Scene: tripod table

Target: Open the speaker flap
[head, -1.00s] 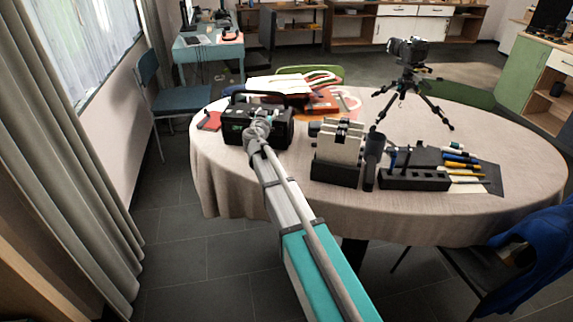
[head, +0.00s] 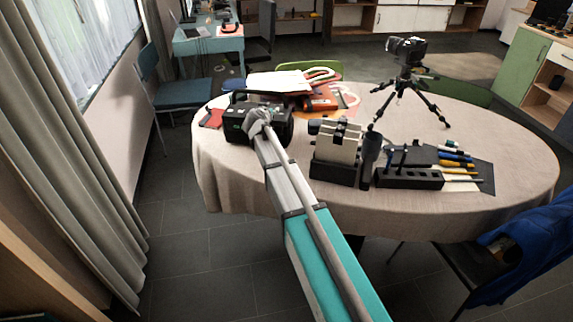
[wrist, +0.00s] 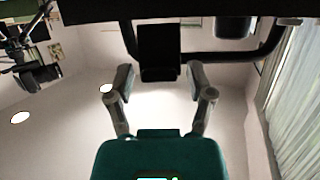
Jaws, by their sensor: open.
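The speaker, a black box (head: 234,128), stands at the left of the round table, partly hidden behind my arm. In the wrist view, its dark body (wrist: 100,12) fills part of the top edge. A black flap-like piece (wrist: 159,48) hangs there, with a thin dark bar beside it. My gripper (wrist: 160,78) is open, with one finger on each side of and just below that piece. I cannot tell whether a finger touches it. In the head view, my wrist is at the speaker's front and the fingers are hidden.
The round table (head: 225,185) also holds a toaster-like device (head: 335,150), a dark cylinder (head: 370,155), a pen holder (head: 408,178) and a camera on a tripod (head: 405,85). Papers and orange items (head: 318,98) lie behind the speaker. Floor left of the table is clear.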

